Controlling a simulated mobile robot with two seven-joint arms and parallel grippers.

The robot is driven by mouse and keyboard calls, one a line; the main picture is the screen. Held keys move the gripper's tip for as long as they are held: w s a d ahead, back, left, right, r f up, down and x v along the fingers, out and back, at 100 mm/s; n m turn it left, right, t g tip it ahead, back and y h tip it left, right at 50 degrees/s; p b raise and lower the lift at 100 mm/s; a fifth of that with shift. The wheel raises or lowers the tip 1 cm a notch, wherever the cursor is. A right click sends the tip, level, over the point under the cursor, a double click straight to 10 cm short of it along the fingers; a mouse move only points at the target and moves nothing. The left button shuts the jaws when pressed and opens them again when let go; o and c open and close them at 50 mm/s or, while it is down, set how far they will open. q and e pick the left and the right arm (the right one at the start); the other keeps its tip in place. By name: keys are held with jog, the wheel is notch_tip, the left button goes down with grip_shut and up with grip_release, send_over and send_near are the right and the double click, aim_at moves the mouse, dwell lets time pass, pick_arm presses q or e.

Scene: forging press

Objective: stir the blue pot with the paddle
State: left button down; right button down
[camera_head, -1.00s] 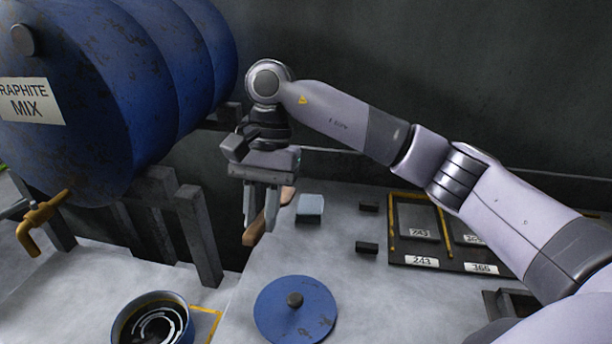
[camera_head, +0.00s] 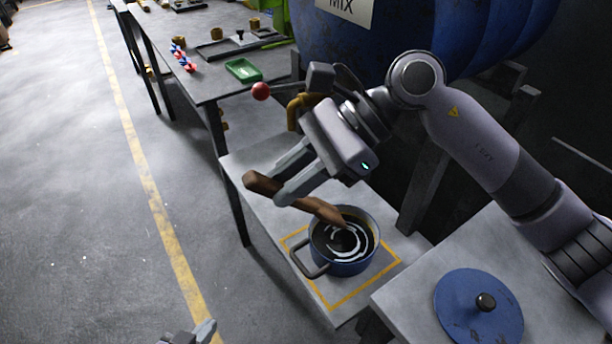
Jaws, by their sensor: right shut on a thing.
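The blue pot (camera_head: 342,266) stands on a low grey bench inside a yellow marked square, with dark liquid and pale swirls in it. My right gripper (camera_head: 277,190) is shut on the wooden paddle (camera_head: 322,209), up and to the left of the pot.
A blue lid (camera_head: 478,308) with a black knob lies on the grey table (camera_head: 420,285) at right. A blue drum (camera_head: 430,25) with a tap stands behind my right arm. Another table (camera_head: 215,85) at the back holds a green tray (camera_head: 243,70). Open floor lies left.

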jog(key=shift+d+f, duration=0.25)
jog(key=shift+f, duration=0.4)
jog(key=shift+w+d+f+b, duration=0.15)
jog(key=shift+f+b, duration=0.15)
jog(key=shift+f, duration=0.05)
jog(key=shift+w+d+f+b, duration=0.1)
jog(key=shift+f+b, duration=0.15)
jog(key=shift+f, duration=0.1)
notch_tip(320, 180, down, 7)
jog(key=b, duration=0.6)
jog(key=shift+w+d, duration=0.25)
jog(key=shift+d, duration=0.05)
jog(key=shift+f, duration=0.1)
